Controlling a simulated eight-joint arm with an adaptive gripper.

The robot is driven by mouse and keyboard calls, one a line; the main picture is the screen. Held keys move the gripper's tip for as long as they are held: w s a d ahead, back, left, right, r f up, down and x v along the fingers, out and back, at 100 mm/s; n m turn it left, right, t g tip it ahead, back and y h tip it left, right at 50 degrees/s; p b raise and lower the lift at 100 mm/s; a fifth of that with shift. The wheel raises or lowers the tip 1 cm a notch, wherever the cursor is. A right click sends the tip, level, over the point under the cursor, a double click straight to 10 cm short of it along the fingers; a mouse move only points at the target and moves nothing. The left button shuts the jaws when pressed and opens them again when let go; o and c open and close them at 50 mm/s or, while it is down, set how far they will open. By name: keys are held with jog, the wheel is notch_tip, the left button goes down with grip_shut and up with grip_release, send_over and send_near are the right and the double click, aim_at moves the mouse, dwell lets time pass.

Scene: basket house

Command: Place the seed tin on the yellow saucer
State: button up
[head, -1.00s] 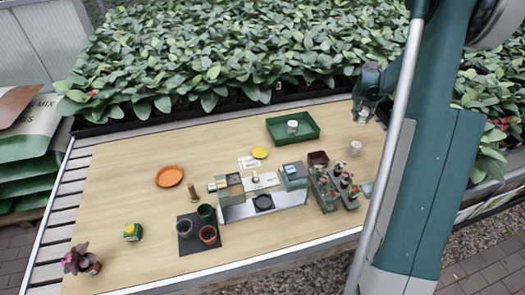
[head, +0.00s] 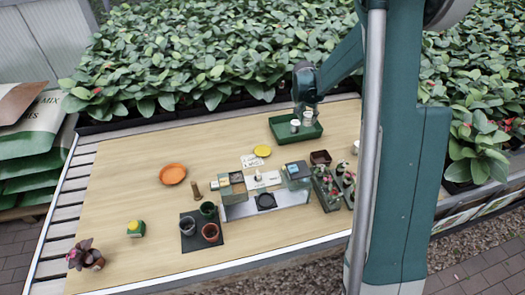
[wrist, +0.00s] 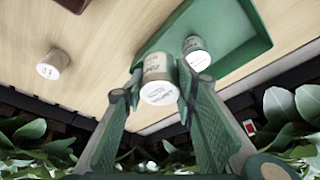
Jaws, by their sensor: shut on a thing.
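My gripper (wrist: 157,88) is shut on a small cream tin with a white lid (wrist: 157,80), taken as the seed tin; its print is too small to read. In the head view the held tin (head: 308,115) hangs in the air and overlaps the right part of the green tray. The yellow saucer (head: 262,151) lies on the table, left of and nearer than the tray, with nothing on it. It does not show in the wrist view.
A similar tin (head: 295,125) stands in the green tray (head: 276,128). Another tin (wrist: 53,64) stands on the table, near a dark red pot (head: 320,157). A grey stand (head: 265,203) and potted plants (head: 332,188) are nearer. An orange saucer (head: 172,174) lies left.

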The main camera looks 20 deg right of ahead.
send_over(264, 148)
jog(key=s+a, duration=0.1)
jog(key=s, duration=0.1)
jog(key=shift+w+a+r+n+p, duration=0.1)
jog(key=shift+w+r+n+p, duration=0.2)
jog(key=shift+r+n, duration=0.1)
jog(key=shift+f, duration=0.15)
jog(key=shift+f+b, duration=0.55)
jog(key=shift+f, duration=2.45)
jog(key=shift+f+b, duration=0.35)
jog(key=shift+f, duration=1.5)
jog(key=shift+f, duration=0.15)
jog(key=o, duration=0.9)
jog(key=p+v, duration=0.2)
jog(key=v, duration=1)
jog(key=shift+s, duration=0.2)
